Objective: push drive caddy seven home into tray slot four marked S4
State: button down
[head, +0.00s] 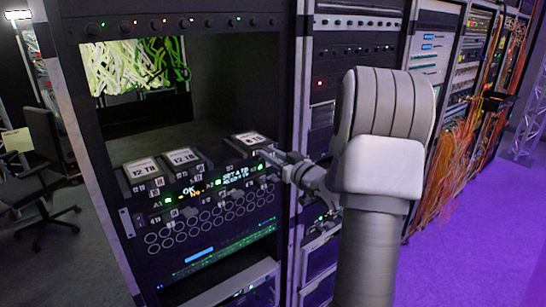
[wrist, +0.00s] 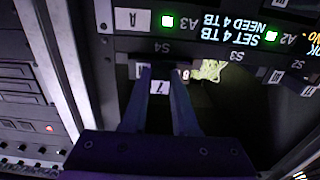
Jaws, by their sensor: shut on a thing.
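Drive caddy seven (wrist: 158,87) shows its white tag with a 7 between my two fingers in the wrist view, under the S4 mark (wrist: 166,49). In the head view, a caddy with a white TB label (head: 250,139) lies at the right end of the tray, in front of my gripper (head: 281,168). My gripper, also seen in the wrist view (wrist: 162,78), is shut on the caddy's front. The fingers hide much of the caddy, and its depth in the slot cannot be told.
Two caddies labelled 12 TB (head: 141,171) (head: 182,158) sit at the tray's left. A gap lies between them and the right caddy; the S3 mark (wrist: 236,55) is beside S4. A lit display (head: 236,175) reads SET 4 TB. A rack post (head: 300,110) stands close right.

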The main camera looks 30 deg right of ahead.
jog(key=shift+w, duration=0.15)
jog(key=shift+w, duration=0.65)
jog(key=c, duration=0.6)
grip_release()
jog(key=shift+s, duration=0.15)
jog(key=shift+s+b, duration=0.3)
jog(key=shift+s, duration=0.1)
jog(key=s+d+b, duration=0.1)
jog(key=s+b, duration=0.1)
jog(key=s, duration=1.4)
jog(key=shift+s+d, duration=0.15)
